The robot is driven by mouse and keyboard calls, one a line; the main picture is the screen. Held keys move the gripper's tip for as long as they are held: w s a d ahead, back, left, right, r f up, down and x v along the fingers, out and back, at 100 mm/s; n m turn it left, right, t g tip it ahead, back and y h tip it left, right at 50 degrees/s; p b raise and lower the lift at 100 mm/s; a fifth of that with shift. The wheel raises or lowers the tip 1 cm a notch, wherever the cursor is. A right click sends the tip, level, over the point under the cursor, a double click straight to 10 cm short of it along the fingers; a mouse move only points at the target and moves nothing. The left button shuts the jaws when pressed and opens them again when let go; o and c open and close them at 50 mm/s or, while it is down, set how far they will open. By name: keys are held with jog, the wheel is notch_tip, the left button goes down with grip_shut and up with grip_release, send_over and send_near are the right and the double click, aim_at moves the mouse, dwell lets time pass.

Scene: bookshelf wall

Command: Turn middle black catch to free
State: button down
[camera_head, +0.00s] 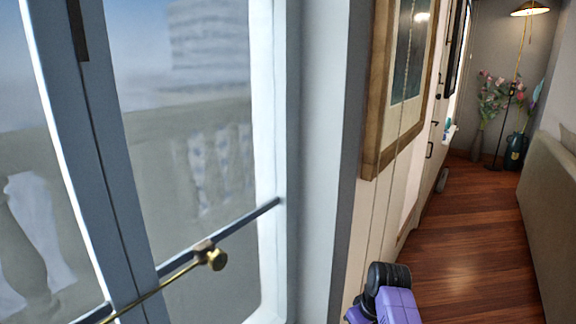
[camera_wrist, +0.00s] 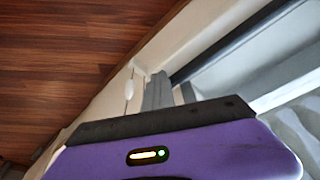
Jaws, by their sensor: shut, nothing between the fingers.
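A dark, narrow upright piece (camera_head: 77,28) sits on the grey window stile at the upper left of the head view. It is cut off by the top edge, and I cannot tell whether it is the middle black catch or how it is turned. My gripper (camera_wrist: 158,82) shows in the wrist view as grey fingers beyond a black-edged purple housing. It is shut and empty. It points toward a pale wall or frame edge, and no catch can be made out near it. In the head view only a purple and black part of my arm shows, at the bottom, well right of the dark piece.
A brass rod with a round knob (camera_head: 215,258) crosses the lower window beside a grey bar (camera_head: 250,223). A wood-framed picture (camera_head: 376,100) hangs right of the window. Wooden floor (camera_head: 465,240) is clear toward the flower vases (camera_head: 516,150); a sofa (camera_head: 552,205) stands at right.

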jog(key=shift+s+a+p, duration=0.15)
jog(key=shift+a+p, duration=0.55)
jog(key=shift+p, duration=0.25)
jog(key=shift+s+p, duration=0.15)
jog(key=shift+p, duration=0.15)
jog(key=shift+s+p, duration=0.25)
jog(key=shift+p, duration=0.2)
jog(key=shift+r, duration=0.15)
jog(key=p+v, duration=0.2)
jog(key=w+p+v, duration=0.1)
jog(key=p+v, duration=0.2)
jog(key=shift+a+r+p, duration=0.15)
jog(key=shift+r+p, duration=0.2)
jog(key=shift+r, duration=0.1)
